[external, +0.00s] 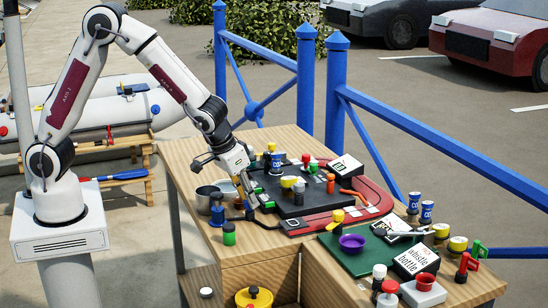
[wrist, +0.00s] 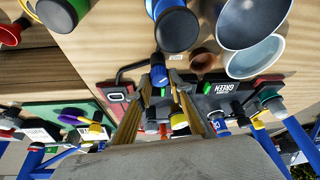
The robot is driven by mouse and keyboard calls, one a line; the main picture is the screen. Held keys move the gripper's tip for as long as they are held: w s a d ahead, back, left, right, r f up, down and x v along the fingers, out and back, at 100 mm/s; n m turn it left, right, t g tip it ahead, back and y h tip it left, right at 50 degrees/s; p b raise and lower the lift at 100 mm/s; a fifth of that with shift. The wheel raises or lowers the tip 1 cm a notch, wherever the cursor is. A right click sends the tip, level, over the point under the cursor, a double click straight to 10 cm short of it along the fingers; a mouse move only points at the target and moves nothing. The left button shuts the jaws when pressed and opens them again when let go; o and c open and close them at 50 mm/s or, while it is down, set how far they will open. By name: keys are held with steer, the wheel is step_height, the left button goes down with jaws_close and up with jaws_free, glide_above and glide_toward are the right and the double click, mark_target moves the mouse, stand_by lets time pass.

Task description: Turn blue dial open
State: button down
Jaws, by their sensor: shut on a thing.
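My gripper (external: 249,203) reaches down at the near left end of the red and black panel. In the wrist view its two long fingers (wrist: 165,80) converge on a small blue knob (wrist: 158,76), which looks like the blue dial. The fingers are shut on it. The blue dial also shows low beside the fingertips in the external view (external: 249,214), small and partly covered. Its exact turn angle cannot be read.
The panel (external: 330,220) carries several knobs and cans. A green board (external: 365,258) with a purple bowl (external: 351,243) lies to the right. Blue railings (external: 337,90) run behind the table.

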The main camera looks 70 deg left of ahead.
steer(key=shift+d+f+n+g+y, duration=0.1)
steer(key=shift+n+g+y, duration=0.25)
steer(key=shift+n, duration=1.05)
steer(key=shift+d+n+g+y, duration=0.15)
steer(key=shift+n+y, duration=0.4)
steer(key=shift+n, duration=0.85)
steer(key=shift+a, duration=0.1)
steer(key=c, duration=1.8)
jaws_free()
steer(key=shift+v, duration=3.8)
